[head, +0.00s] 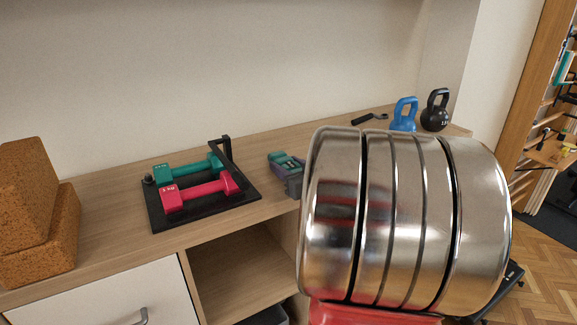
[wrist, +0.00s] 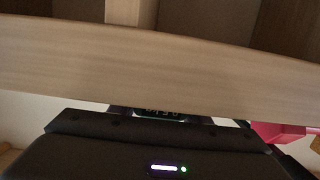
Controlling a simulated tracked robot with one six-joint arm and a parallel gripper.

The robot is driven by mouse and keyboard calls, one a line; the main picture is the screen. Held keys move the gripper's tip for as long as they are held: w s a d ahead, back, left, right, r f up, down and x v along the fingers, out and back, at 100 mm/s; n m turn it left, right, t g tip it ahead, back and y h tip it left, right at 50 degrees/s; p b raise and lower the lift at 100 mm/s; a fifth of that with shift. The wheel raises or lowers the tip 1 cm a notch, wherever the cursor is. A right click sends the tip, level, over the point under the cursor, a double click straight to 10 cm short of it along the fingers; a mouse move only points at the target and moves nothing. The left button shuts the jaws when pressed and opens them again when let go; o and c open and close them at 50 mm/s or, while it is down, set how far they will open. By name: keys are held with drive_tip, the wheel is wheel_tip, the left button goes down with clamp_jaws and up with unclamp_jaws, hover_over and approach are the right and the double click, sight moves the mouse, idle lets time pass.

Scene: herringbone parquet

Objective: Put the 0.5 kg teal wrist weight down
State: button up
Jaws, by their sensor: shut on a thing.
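In the wrist view, my gripper (wrist: 160,124) shows as a dark body across the bottom. Just beyond it a small dark strip with pale lettering shows, part of the wrist weight (wrist: 160,111) in the jaws; most of it is hidden. In the head view, a small teal, grey and purple bundle (head: 286,164) shows at the counter, right of the dumbbell rack and partly behind my shiny arm link. It looks like the teal wrist weight, but I cannot tell whether it touches the wooden counter (head: 110,208). The fingertips are hidden in the head view.
A black rack (head: 158,218) holds a teal dumbbell (head: 186,168) and a pink dumbbell (head: 198,193). Cork blocks (head: 38,235) stand at left. Blue (head: 403,116) and black (head: 436,112) kettlebells stand at the far right. Bare counter lies behind the bundle.

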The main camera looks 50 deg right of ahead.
drive_tip(key=o, duration=1.5)
drive_tip(key=shift+f, duration=0.1)
drive_tip(key=shift+s, duration=0.45)
drive_tip(key=v, duration=1.1)
drive_tip(key=shift+a, duration=0.25)
drive_tip(key=shift+d, duration=0.1)
